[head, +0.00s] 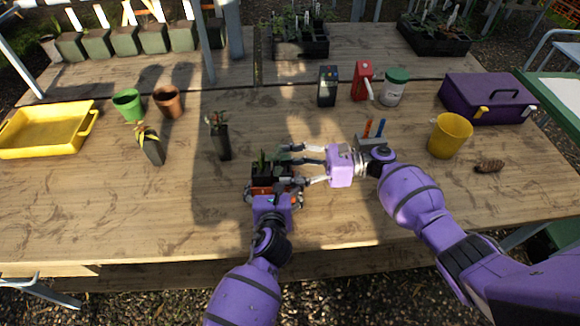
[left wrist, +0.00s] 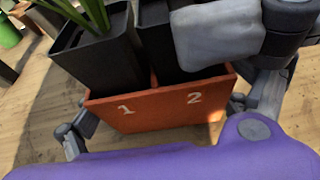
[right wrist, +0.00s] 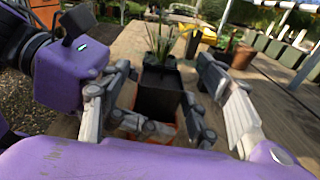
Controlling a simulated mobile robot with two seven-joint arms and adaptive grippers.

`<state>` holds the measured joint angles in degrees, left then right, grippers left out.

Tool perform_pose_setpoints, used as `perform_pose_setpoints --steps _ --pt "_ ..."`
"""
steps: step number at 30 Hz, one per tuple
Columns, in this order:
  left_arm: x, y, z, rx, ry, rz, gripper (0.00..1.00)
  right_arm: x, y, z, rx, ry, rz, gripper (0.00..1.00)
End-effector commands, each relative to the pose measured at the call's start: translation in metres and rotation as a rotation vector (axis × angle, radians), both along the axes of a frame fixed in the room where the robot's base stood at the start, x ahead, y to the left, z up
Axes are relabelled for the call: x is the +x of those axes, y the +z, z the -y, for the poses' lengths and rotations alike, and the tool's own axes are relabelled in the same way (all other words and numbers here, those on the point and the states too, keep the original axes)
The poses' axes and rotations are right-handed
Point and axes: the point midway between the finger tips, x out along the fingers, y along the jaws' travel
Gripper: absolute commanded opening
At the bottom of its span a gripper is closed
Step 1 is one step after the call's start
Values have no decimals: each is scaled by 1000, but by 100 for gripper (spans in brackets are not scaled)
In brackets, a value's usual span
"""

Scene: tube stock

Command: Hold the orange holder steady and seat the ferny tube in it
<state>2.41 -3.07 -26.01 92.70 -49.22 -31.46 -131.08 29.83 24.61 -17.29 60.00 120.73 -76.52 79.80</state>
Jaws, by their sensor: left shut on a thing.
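The orange holder (left wrist: 155,110), marked 1 and 2, sits on the table. My left gripper (head: 272,193) is shut on it. A black tube (left wrist: 98,55) with strap-like green leaves stands in compartment 1. Another black tube (left wrist: 153,30) is at compartment 2, its lower end behind the front wall; how deep it sits is hidden. My right gripper (head: 306,163) is over the holder. In the right wrist view its fingers stand apart on either side of the black tube (right wrist: 158,100), with gaps visible. Foliage (head: 287,153) shows near its fingers; whether it is ferny is unclear.
Two black tubes, one upright (head: 221,142) and one tilted (head: 151,147), are to the left. A yellow tray (head: 45,145) is at far left. A grey pen block (head: 370,141), a yellow cup (head: 449,136) and a purple toolbox (head: 485,98) are to the right. The front table is clear.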

Motion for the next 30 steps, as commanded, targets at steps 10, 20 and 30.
perform_pose_setpoints --steps 10,20,30 --pt "0 0 0 0 1 -1 64 -1 0 21 -3 -3 -2 57" --pt "0 0 0 0 0 -1 64 -4 4 89 -2 -3 -1 57" --pt "0 0 0 0 0 -1 64 -7 6 120 0 0 0 57"
